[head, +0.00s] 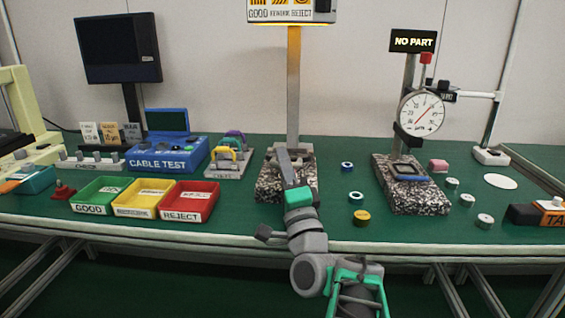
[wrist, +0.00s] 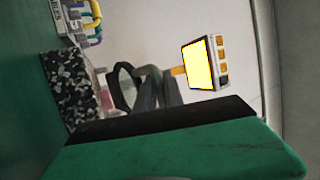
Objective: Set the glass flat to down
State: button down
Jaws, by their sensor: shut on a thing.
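The glass flat (wrist: 113,92) shows in the wrist view as a dark round frame, tilted above a speckled stone base (wrist: 75,92). My gripper (wrist: 155,76) is shut at the edge of this frame, on its right side in the wrist view. In the head view my gripper (head: 282,152) is in front of the post on the speckled base (head: 268,187) and hides the glass flat. The exact tilt of the flat and the grip point are partly hidden by the fingers.
A lit lamp box (wrist: 200,64) is above on the post (head: 293,90). A dial gauge (head: 422,112) stands right on another stone base (head: 420,200). Green, yellow and red trays (head: 190,216) are left.

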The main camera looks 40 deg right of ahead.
jog(key=shift+s+r, duration=0.1)
jog(key=shift+r, duration=0.1)
dwell(0.4)
jog(key=c, duration=1.5)
grip_release()
jog(key=shift+o, duration=0.2)
jog(key=shift+f, duration=0.1)
